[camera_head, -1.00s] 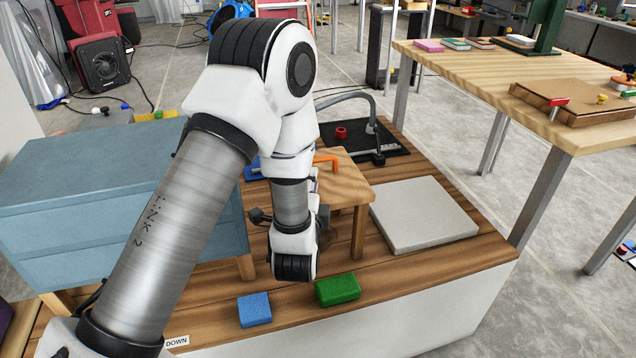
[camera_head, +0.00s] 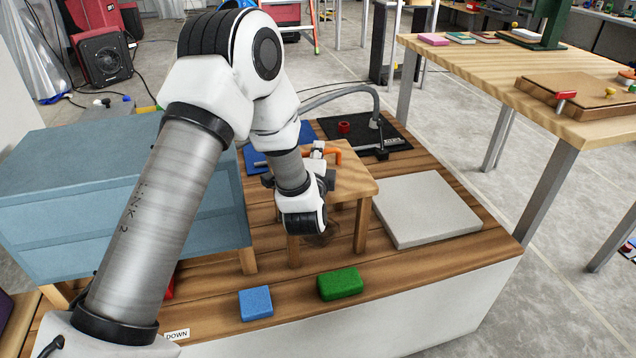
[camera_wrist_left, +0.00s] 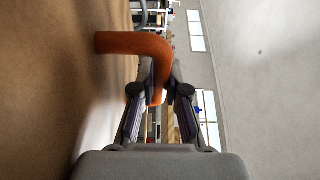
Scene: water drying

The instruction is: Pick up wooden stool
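The wooden stool (camera_head: 357,183) stands upright on the brown plank platform in the head view, with an orange bent handle (camera_head: 334,150) on its top. My left arm covers the stool's left part. In the left wrist view the stool's brown wooden top (camera_wrist_left: 70,90) fills the left side, and the orange handle (camera_wrist_left: 135,43) reaches in between the fingers. My left gripper (camera_wrist_left: 161,70) is open, its two fingers apart on either side of the handle. In the head view its fingers are mostly hidden behind my wrist. My right gripper is not in view.
A blue-grey cabinet (camera_head: 120,195) stands left of the stool. A grey slab (camera_head: 427,211) lies to its right, and a black mat (camera_head: 352,131) with a curved faucet (camera_head: 352,90) lies behind. Blue (camera_head: 256,303) and green (camera_head: 340,283) sponges lie in front.

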